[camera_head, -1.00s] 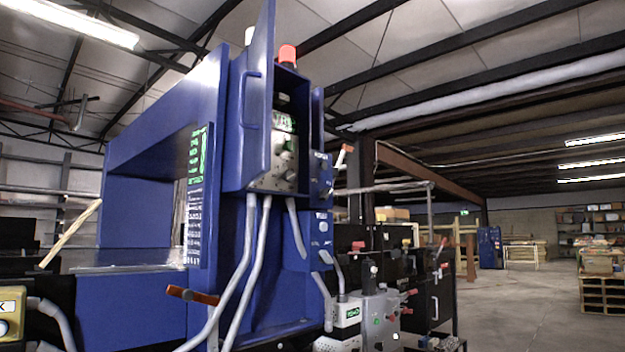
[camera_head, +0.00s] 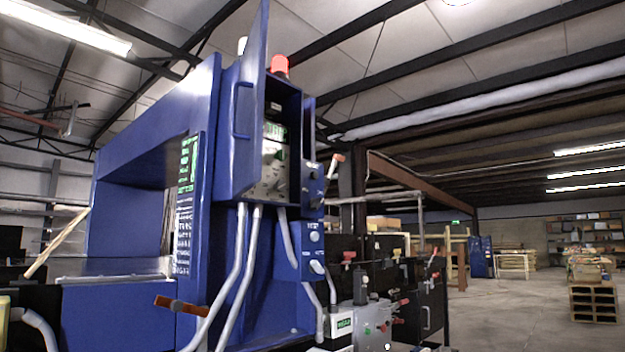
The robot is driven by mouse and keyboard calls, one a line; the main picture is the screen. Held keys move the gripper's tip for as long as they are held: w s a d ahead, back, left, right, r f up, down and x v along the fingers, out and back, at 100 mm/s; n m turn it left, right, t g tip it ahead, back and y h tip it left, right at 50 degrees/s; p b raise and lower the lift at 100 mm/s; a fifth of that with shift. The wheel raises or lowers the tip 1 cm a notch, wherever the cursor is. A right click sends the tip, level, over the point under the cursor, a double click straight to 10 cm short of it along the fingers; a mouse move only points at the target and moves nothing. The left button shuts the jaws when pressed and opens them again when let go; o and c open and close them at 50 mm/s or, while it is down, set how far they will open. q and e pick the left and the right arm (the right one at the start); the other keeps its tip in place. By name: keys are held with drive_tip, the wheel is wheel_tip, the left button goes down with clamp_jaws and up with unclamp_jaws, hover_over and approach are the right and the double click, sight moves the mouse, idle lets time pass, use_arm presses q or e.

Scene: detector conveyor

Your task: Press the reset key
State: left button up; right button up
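The blue detector machine (camera_head: 220,285) stands left of centre, with an arch over the conveyor. Its tall blue control cabinet has an open door, and inside is a grey control panel (camera_head: 272,172) with a small green display. On the machine's right side is a narrow blue button plate (camera_head: 305,255) with pale round buttons. The upper button (camera_head: 315,237) sits under small white lettering that may read RESET, but it is too small to be sure. A second pale button (camera_head: 317,267) is below it. Neither of my grippers is in view.
A red lamp (camera_head: 280,66) tops the cabinet. Grey cables run down its front. An orange-brown handle (camera_head: 181,305) sticks out low in front. Grey and black boxes with red knobs (camera_head: 372,318) stand close on the right. Open floor (camera_head: 510,310) and a pallet stack (camera_head: 593,303) lie farther right.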

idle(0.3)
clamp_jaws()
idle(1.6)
